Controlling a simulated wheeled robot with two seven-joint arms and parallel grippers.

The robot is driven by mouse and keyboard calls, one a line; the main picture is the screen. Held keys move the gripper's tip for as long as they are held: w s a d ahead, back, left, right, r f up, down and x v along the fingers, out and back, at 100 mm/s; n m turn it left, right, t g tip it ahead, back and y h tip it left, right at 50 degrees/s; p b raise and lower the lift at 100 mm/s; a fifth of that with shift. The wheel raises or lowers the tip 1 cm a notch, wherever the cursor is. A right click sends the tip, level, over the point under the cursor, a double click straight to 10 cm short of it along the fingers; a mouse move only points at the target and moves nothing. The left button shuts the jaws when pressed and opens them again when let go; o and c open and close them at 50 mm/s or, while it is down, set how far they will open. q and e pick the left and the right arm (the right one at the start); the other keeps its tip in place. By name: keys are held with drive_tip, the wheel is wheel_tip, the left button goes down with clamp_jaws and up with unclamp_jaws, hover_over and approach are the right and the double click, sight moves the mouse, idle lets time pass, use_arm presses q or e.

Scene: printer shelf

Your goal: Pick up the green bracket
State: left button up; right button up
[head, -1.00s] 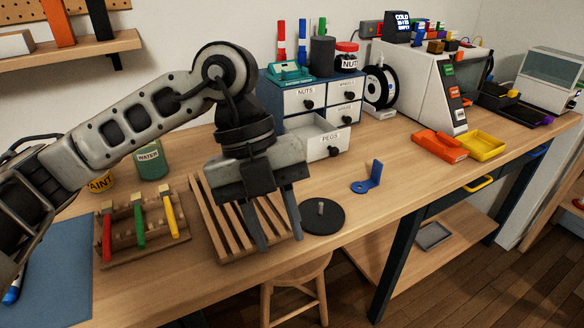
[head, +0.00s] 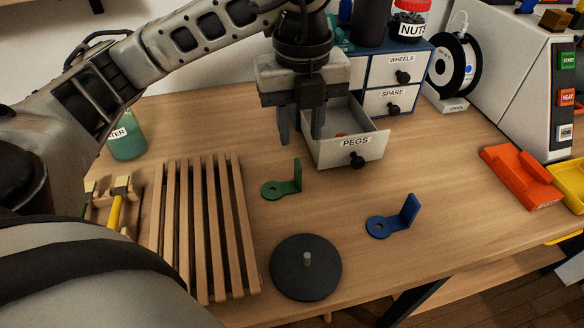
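The green bracket (head: 285,185) lies on the wooden table, its flat ring end to the left and its upright plate to the right. It sits between the slatted wooden rack and the open PEGS drawer. My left gripper (head: 300,140) hangs above and behind the bracket, in front of the drawer cabinet. Its two fingers point down and are apart, with nothing seen between them. It does not appear to touch the bracket. My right gripper does not show.
The open PEGS drawer (head: 350,150) juts out close beside my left gripper. A blue bracket (head: 395,218) lies to the right. A black disc with a peg (head: 306,268) stands in front. The slatted rack (head: 203,230) is at left. An orange tray (head: 522,177) is at right.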

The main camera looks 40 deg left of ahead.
sight(298, 163)
use_arm(q)
wheel_tip(298, 163, down, 5)
drive_tip(key=shift+f, duration=0.15)
drive_tip(key=shift+w+a+f, duration=0.1)
drive_tip(key=shift+a+f, duration=0.05)
drive_tip(key=shift+f, duration=1.2)
drive_tip(key=shift+w+a+f, duration=0.1)
drive_tip(key=shift+f, duration=1.25)
clamp_jaws()
